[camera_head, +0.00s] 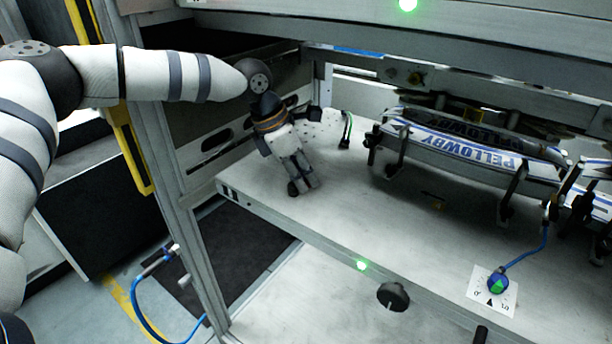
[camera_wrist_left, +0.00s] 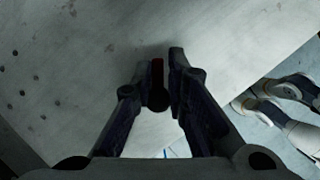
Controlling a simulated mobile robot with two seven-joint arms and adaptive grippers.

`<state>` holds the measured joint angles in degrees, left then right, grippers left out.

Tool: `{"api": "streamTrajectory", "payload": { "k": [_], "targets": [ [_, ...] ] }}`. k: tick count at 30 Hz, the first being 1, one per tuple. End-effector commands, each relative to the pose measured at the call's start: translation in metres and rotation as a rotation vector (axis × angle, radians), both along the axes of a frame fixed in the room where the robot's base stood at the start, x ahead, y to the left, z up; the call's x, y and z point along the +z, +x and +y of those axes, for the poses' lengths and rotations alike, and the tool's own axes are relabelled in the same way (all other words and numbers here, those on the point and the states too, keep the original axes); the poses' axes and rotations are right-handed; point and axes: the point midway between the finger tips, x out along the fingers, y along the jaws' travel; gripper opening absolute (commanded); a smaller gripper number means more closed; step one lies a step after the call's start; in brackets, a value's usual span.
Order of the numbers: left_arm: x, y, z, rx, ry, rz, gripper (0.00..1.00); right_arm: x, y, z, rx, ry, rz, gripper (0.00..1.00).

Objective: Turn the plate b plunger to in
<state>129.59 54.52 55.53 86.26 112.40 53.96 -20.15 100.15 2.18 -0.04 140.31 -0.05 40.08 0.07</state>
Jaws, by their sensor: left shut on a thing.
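My left gripper (camera_head: 302,184) comes down from the upper left, over the left end of the pale metal deck (camera_head: 345,205). In the left wrist view its fingers (camera_wrist_left: 160,75) are closed around a small dark plunger knob (camera_wrist_left: 158,98) with a dark red part above it. In the head view a dark round end (camera_head: 292,188) shows beside the fingertips; the rest is hidden by the gripper. I cannot read any plate letter or in/out mark here. My right gripper is not in view.
A rack with blue-and-white PELLOWBY labels (camera_head: 480,150) and dark clamps stands to the right. A blue-cabled dial (camera_head: 497,283) is at the front right. A black knob (camera_head: 393,296) sits below the deck's front edge. A grey frame post (camera_head: 185,215) stands left.

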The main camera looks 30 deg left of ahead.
Motion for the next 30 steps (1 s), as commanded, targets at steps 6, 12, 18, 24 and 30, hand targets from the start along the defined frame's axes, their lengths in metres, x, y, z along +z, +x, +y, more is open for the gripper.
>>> {"api": "streamTrajectory", "payload": {
  "k": [6, 12, 18, 24, 30],
  "targets": [
    [-0.007, -0.003, 0.005, -0.195, 0.011, 0.008, 0.00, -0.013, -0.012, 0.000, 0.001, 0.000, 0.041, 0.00],
    [-0.007, -0.005, 0.003, -0.386, 0.011, 0.008, 0.00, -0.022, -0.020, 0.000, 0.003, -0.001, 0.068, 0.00],
    [-0.006, -0.008, 0.001, -0.565, 0.010, 0.008, 0.00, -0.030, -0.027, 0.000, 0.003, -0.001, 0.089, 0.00],
    [-0.005, -0.011, 0.001, -0.714, 0.010, 0.005, 0.00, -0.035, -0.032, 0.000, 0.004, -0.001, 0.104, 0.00],
    [-0.004, -0.012, 0.000, -0.824, 0.011, 0.004, 0.00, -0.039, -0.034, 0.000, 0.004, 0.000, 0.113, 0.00]
  ]
}}
